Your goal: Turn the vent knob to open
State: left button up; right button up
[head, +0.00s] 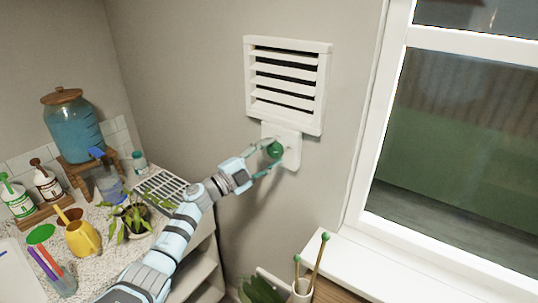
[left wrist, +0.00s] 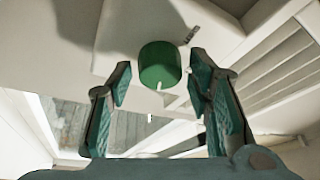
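The green vent knob (head: 274,150) sits on a white plate (head: 291,148) on the wall, just under the white slatted vent (head: 288,84). Dark gaps show between the vent's slats. My left gripper (head: 268,158) is at the knob, with its fingers spread around it. In the left wrist view the knob (left wrist: 160,64) lies ahead between the two open fingers (left wrist: 160,84), with a gap on each side. A small light mark shows on the knob's lower edge, and a small dark mark on the plate beside it. My right gripper is not in view.
A counter at the left holds a blue water dispenser (head: 75,125), a yellow watering can (head: 82,238), a potted plant (head: 137,220) and bottles. A window (head: 455,140) with a white sill (head: 400,275) is at the right. A pot with sticks (head: 301,291) stands low by the sill.

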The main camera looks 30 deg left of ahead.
pick_arm(q)
jog(key=v, duration=1.2)
jog(key=shift+a, duration=0.1)
